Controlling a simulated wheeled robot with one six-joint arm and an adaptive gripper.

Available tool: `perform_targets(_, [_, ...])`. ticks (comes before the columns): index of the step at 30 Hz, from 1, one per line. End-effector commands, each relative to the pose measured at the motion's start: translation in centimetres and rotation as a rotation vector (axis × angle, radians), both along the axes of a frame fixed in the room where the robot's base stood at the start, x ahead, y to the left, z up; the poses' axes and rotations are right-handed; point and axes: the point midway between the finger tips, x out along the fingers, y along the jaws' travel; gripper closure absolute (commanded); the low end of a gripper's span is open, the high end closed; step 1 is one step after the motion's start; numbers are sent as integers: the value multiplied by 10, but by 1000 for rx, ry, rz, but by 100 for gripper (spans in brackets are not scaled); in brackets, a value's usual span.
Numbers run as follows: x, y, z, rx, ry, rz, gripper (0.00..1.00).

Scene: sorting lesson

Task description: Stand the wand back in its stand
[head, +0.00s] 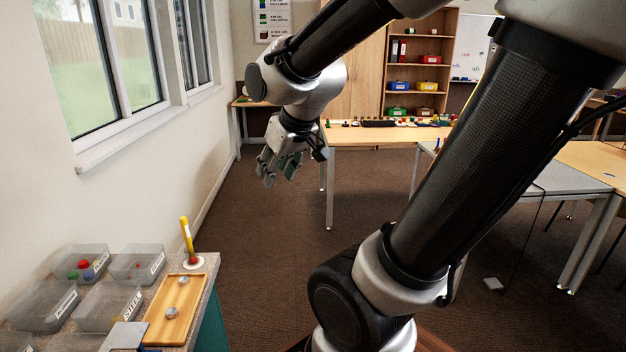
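The wand (187,237) is a yellow stick with a red part low down. It stands nearly upright, leaning slightly left in the picture, at the far right corner of the counter at lower left. Its lower end meets a round white stand (193,263); how deep it sits is too small to tell. My gripper (279,176) hangs in the air above the floor, beyond and to the right of the wand, well apart from it. Its fingers point down and look spread, with nothing between them.
Clear labelled bins, one reading STEEL (108,306), fill the counter's left side. A wooden tray (160,322) with small grey pieces lies in front of the stand. A window wall (180,150) borders the left. Tables (375,136) stand behind; carpet (270,260) between is clear.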

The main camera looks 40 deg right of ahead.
Motion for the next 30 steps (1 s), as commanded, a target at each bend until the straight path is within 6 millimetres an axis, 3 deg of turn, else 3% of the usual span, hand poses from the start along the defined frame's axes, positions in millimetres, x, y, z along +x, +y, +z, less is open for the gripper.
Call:
perform_targets(1, [-27,-2,9,6,28,-13,61])
perform_targets(3, [-61,-2,13,16,84,-28,61])
perform_targets(6, [-97,-3,16,25,143,-41,61])
perform_targets(9, [-115,-2,17,30,175,-46,61])
perform_targets(30, [-119,-2,16,31,186,-47,61])
